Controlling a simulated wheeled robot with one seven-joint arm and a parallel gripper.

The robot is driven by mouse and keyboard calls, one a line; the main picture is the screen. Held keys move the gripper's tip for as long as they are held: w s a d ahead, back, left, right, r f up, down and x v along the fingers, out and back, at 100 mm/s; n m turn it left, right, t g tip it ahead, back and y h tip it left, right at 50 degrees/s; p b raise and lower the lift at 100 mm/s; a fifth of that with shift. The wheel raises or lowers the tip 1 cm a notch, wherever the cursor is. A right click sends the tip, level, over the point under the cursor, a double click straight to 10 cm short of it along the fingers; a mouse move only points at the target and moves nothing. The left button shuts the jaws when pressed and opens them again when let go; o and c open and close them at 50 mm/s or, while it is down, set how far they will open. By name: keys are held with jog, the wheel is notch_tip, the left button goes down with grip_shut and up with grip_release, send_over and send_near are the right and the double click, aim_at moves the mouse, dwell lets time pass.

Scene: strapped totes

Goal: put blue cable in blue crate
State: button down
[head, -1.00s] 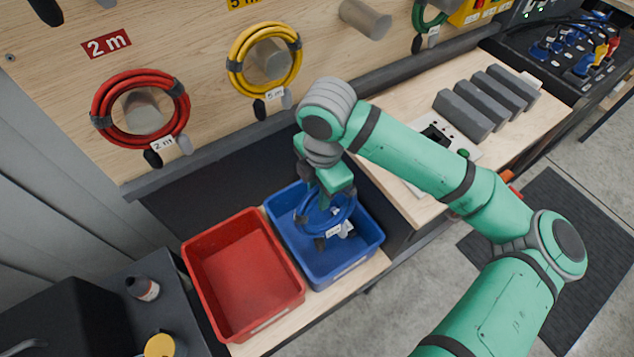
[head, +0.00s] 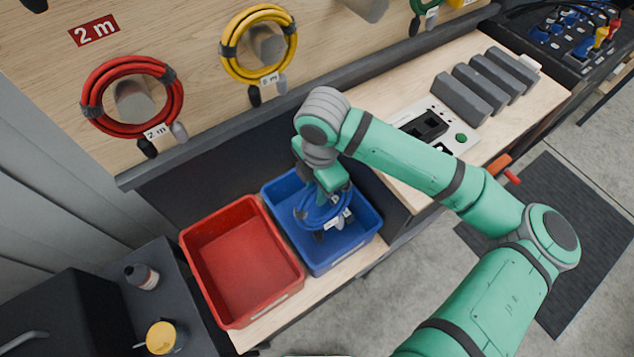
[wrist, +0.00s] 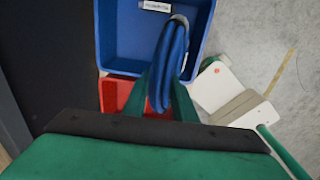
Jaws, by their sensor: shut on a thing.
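The blue cable (head: 313,218) is a coiled loop with a small white tag. My gripper (head: 330,190) is shut on it and points down over the blue crate (head: 344,254). In the head view the coil lies within the crate's outline; whether it touches the crate floor I cannot tell. In the wrist view the blue cable (wrist: 171,62) hangs from between the green fingers of my gripper (wrist: 165,92), in front of the blue crate (wrist: 120,42). The fingertips are partly hidden by the coil.
An empty red crate (head: 213,297) stands directly left of the blue one. A red cable (head: 88,101) and a yellow cable (head: 229,62) hang on pegs on the wooden board behind. The wooden bench (head: 405,197) with grey blocks (head: 461,97) is to the right.

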notch_tip(320, 180, down, 12)
dwell(1.4)
jog(key=shift+w+r, duration=0.1)
dwell(0.5)
jog(key=shift+f, duration=2.25)
dwell(1.1)
jog(key=c, duration=1.4)
grip_release()
jog(key=shift+o, duration=0.2)
notch_tip(320, 180, up, 11)
jog(key=shift+s+d, duration=0.2)
jog(key=shift+s, duration=0.05)
